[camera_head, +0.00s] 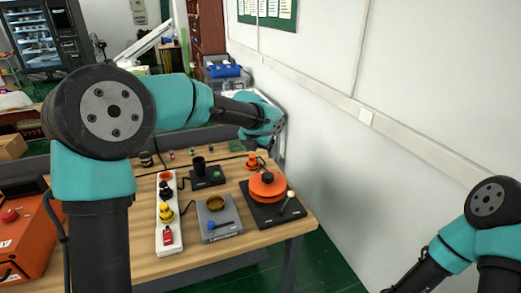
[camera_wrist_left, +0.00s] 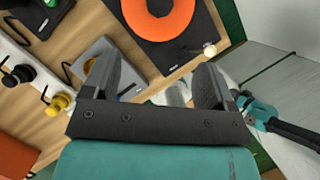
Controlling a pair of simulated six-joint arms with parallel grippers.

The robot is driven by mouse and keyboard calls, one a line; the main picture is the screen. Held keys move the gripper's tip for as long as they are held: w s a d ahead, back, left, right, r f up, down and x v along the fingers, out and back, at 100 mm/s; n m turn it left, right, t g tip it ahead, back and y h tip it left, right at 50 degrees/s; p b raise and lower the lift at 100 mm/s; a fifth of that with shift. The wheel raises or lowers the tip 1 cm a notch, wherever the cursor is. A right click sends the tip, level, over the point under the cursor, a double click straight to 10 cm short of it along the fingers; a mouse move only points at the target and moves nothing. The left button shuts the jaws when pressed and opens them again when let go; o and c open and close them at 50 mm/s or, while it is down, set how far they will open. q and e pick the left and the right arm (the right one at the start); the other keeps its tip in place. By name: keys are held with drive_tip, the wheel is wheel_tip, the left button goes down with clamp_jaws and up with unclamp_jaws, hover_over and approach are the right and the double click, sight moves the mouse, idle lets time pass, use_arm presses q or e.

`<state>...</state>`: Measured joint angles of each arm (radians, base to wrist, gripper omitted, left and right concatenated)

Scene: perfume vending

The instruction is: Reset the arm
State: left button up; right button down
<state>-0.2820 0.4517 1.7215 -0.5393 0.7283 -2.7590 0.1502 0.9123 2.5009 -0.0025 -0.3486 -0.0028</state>
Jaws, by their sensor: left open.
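My left arm (camera_head: 180,100) reaches across the head view from the left, over the back of the wooden table. Its teal wrist (camera_head: 262,128) is near the table's back right, by the white wall; the fingers are not clear there. In the left wrist view my left gripper (camera_wrist_left: 158,78) is open, with two dark fingers wide apart and nothing between them. My right arm (camera_head: 468,238) is at the lower right of the head view, and its far end leaves the picture. Its wrist end (camera_wrist_left: 258,110) shows small in the left wrist view; its jaws are unclear.
The table holds a black base with an orange disc (camera_head: 267,186), a grey device (camera_head: 218,218), a white strip with buttons (camera_head: 168,226) and an orange box (camera_head: 22,240). A white wall (camera_head: 370,150) stands at the right. Green floor (camera_head: 340,245) is open between table and right arm.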

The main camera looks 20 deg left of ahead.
sight(268, 175)
use_arm(q)
drive_tip(key=x, duration=1.6)
